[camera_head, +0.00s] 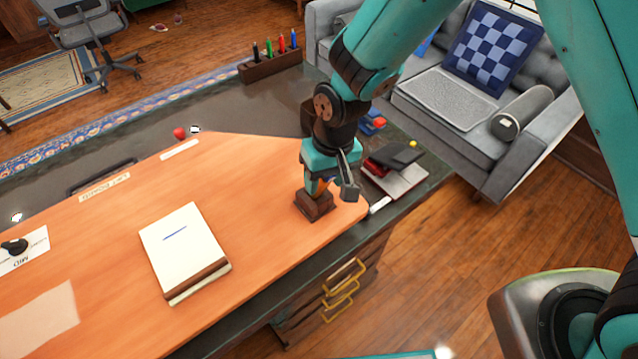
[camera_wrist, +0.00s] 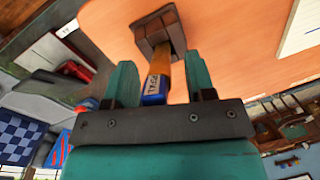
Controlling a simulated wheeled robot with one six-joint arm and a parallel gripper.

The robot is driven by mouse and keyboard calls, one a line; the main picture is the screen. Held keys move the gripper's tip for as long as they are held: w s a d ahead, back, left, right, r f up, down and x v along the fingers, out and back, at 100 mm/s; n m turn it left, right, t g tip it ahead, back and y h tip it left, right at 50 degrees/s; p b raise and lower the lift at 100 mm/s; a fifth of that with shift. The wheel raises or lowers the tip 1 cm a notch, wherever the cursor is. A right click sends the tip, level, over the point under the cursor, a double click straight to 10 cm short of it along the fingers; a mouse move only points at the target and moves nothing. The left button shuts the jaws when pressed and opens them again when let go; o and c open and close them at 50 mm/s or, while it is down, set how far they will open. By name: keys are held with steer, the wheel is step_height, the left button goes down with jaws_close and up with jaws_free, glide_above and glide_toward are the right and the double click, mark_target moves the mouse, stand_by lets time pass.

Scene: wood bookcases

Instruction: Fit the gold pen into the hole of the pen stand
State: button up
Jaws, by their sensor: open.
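The brown pen stand (camera_head: 315,206) sits on the orange desk mat, below my gripper (camera_head: 323,180). It also shows at the top of the wrist view (camera_wrist: 157,28). The gold pen (camera_wrist: 177,76) has a blue end with lettering facing the wrist camera. Its far end meets the stand and appears to be in the hole, though the hole's rim is not clear. In the head view the pen is mostly hidden by my gripper. In the wrist view my gripper (camera_wrist: 160,62) has its two teal fingers apart, one on each side of the pen, with gaps visible.
A stack of books or paper (camera_head: 183,245) lies on the mat to the left. A dark red book and black item (camera_head: 393,160) lie right of the stand. A pen rack (camera_head: 270,65) stands at the desk's back edge. The mat between the stand and stack is clear.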

steer(key=shift+c, duration=0.2)
jaws_close()
steer(key=shift+r, duration=0.1)
